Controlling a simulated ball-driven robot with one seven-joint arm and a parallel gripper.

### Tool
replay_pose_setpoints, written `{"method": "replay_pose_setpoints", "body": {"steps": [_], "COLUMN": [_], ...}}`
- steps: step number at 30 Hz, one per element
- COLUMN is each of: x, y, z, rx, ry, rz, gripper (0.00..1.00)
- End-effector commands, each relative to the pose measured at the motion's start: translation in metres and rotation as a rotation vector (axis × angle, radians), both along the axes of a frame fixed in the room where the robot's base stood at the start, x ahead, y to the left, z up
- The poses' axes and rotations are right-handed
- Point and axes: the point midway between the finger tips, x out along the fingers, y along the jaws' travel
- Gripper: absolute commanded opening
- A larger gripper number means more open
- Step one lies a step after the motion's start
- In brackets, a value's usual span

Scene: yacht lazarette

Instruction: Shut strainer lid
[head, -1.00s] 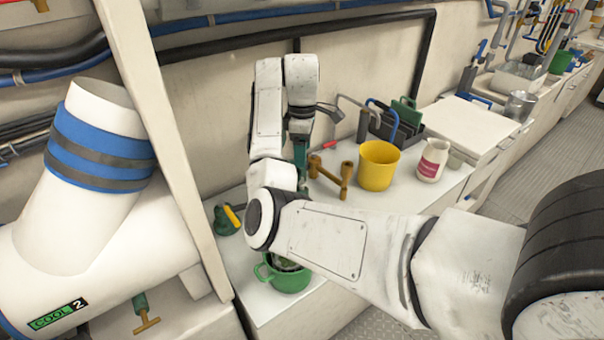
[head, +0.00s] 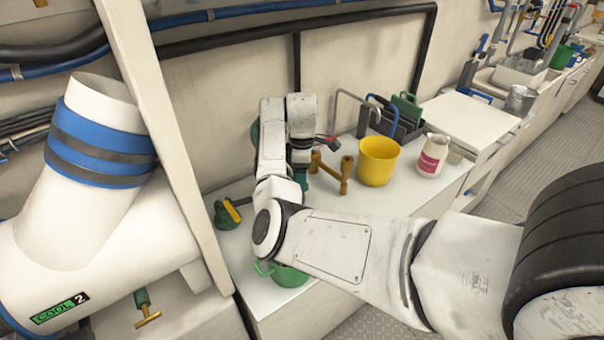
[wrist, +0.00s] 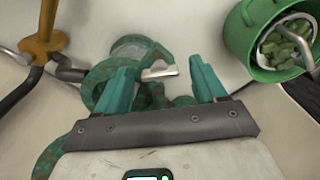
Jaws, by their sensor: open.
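A weathered green metal fitting (wrist: 130,50) with rounded and ring-like parts lies under and between my fingers in the wrist view. It looks like the strainer, but I cannot make out how its lid stands. A pale metal tab (wrist: 160,71) shows between the fingertips. My gripper (wrist: 163,78) is open, its two teal fingers apart with nothing clearly held. The left finger overlaps the green fitting in the picture; contact cannot be told. In the head view my arm hides most of the gripper and the fitting.
A green pot (wrist: 241,42) holding green pieces stands close on the right in the wrist view. In the head view, a brass fitting (head: 331,172), yellow bucket (head: 378,162) and white jug (head: 433,156) stand rightward. A green-and-yellow item (head: 226,214) sits left, near a post (head: 165,150).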

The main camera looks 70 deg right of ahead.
Motion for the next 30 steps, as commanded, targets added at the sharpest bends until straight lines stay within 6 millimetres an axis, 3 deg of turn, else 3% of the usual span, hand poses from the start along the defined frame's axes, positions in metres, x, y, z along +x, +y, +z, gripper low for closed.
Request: {"method": "replay_pose_setpoints", "body": {"steps": [9,30], "x": [0.0001,0.0001], "y": [0.0,0.0], "z": [-0.002,-0.0015], "rx": [0.0,0.0], "ry": [0.0,0.0], "rz": [0.0,-0.001], "gripper": [0.69,0.02]}}
